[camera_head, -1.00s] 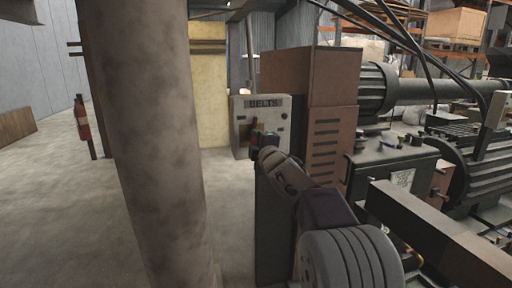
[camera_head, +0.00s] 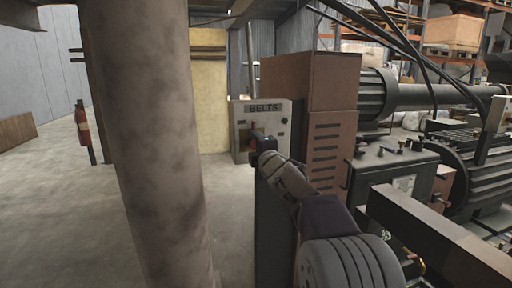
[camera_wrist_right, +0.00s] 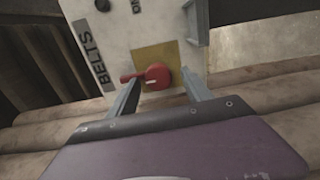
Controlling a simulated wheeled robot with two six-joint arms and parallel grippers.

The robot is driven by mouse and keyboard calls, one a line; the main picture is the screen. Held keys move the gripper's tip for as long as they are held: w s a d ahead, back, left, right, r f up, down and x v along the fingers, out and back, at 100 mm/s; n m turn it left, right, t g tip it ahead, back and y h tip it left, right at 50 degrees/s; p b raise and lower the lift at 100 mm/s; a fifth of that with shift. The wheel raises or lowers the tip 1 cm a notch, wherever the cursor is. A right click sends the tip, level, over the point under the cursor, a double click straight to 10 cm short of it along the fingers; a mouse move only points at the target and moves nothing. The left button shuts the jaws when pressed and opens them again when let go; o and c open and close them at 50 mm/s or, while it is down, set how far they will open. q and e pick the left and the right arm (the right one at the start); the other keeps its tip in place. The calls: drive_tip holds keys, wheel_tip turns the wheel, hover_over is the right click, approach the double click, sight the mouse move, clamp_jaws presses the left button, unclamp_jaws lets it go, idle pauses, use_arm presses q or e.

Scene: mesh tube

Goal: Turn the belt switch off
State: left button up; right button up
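The grey belt switch box (camera_head: 286,142) stands beyond the pillar, with a dark "BELTS" label on its front. Its red rotary switch (camera_wrist_right: 156,77) sits on a yellow plate in the right wrist view, its narrow handle pointing left in that picture. My right gripper (camera_head: 262,142) is in front of the box and covers part of its face. In the wrist view my right gripper (camera_wrist_right: 164,84) is open, with one finger on each side of the red switch. Whether the fingers touch it I cannot tell. My left gripper is not in view.
A thick round pillar (camera_head: 152,150) stands close on the left. A brown cabinet (camera_head: 325,95) and heavy grey machinery (camera_head: 440,90) fill the right side. A grey bracket (camera_wrist_right: 196,22) sticks out beside the yellow plate.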

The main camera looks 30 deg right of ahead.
drive_tip(key=v, duration=0.9)
drive_tip(key=shift+p, duration=0.3)
